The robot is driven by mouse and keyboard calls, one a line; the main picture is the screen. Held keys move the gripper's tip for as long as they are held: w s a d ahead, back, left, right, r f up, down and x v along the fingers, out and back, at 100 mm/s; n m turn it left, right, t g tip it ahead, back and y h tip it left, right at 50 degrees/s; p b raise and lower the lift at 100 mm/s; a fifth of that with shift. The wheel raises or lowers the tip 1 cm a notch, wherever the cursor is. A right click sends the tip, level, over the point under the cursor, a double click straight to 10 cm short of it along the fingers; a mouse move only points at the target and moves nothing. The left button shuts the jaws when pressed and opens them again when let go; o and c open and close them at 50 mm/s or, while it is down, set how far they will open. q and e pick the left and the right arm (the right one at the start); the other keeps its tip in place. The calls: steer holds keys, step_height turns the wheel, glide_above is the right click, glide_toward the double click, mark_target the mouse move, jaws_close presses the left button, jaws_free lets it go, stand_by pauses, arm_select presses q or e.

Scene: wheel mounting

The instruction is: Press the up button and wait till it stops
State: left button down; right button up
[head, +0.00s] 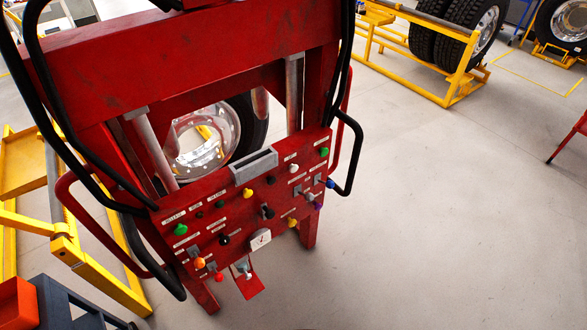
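A red machine (200,62) stands in the left half of the head view, with a tilted red control panel (215,215) at its front. The panel carries a green button (180,229) at the left and another green button (323,151) at the upper right. Other knobs include yellow (247,193), white (294,168), blue (331,183), orange (199,262) and red (219,277). The small labels are too blurred to read, so I cannot tell which is the up button. A wheel (205,140) shows behind the panel, partly hidden by the frame. Neither gripper is in view.
Black hoses (131,250) and red side handles (75,185) flank the panel. Yellow frames stand at the left (95,265) and upper right (440,75), the latter with tyres (485,25). A dark blue cart (65,305) is at lower left. The floor right of the panel is clear.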

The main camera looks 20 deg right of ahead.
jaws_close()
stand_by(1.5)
